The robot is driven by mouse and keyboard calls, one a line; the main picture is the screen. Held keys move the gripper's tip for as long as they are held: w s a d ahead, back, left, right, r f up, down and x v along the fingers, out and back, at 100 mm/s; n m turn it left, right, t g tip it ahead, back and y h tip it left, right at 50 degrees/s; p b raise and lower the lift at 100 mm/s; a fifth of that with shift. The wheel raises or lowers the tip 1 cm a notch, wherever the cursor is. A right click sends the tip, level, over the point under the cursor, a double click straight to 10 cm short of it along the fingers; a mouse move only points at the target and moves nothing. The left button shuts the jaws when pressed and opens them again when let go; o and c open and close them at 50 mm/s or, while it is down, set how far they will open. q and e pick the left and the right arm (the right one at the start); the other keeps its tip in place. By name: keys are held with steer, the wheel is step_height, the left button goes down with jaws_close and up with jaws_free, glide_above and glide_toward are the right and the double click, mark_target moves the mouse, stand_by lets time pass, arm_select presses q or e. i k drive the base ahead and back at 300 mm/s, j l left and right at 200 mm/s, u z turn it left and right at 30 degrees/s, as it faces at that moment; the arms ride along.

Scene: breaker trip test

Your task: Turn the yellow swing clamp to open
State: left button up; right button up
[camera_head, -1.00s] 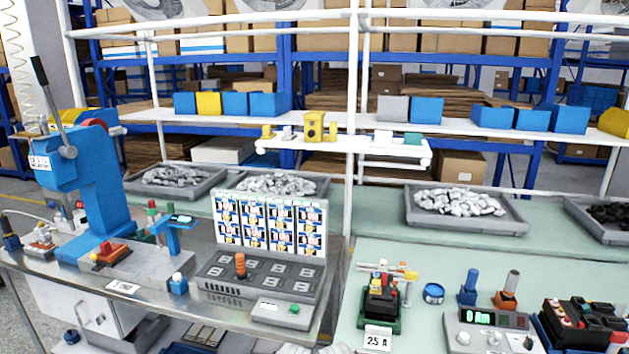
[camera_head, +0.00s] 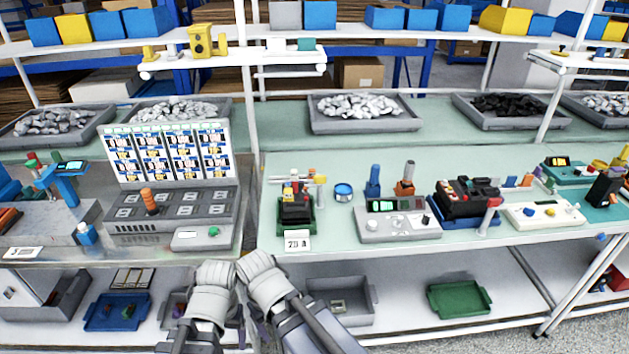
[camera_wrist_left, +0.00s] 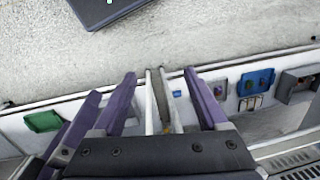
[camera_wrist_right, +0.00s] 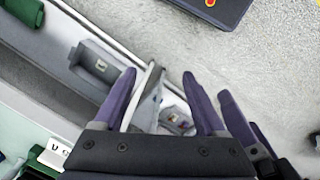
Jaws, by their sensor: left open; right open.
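A fixture with a green base (camera_head: 297,224) stands on the green bench in the head view, behind a "25 A" plate (camera_head: 297,243). A dark block with red and orange parts sits in it. A small yellow-tan arm with a yellow end (camera_head: 320,180), apparently the swing clamp, lies across its post above the block; its exact angle is too small to tell. My left gripper (camera_wrist_left: 159,74) and right gripper (camera_wrist_right: 159,74) are open and empty, with purple fingers. In the head view both arms are low in front of the bench, well apart from the clamp.
A grey meter box (camera_head: 398,229) and a blue tin (camera_head: 343,192) stand right of the fixture. A breaker panel console (camera_head: 170,212) stands to its left. The lower shelf holds a blue tray (camera_head: 117,312) and a green tray (camera_head: 459,298). Bare bench lies behind the fixture.

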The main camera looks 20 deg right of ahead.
mark_target(320, 180)
steer(key=i+l, duration=0.1)
steer(key=l, duration=0.4)
steer(key=l+u, duration=0.1)
steer(key=l, duration=0.4)
steer(key=i+l, duration=0.15)
steer(key=l, duration=0.4)
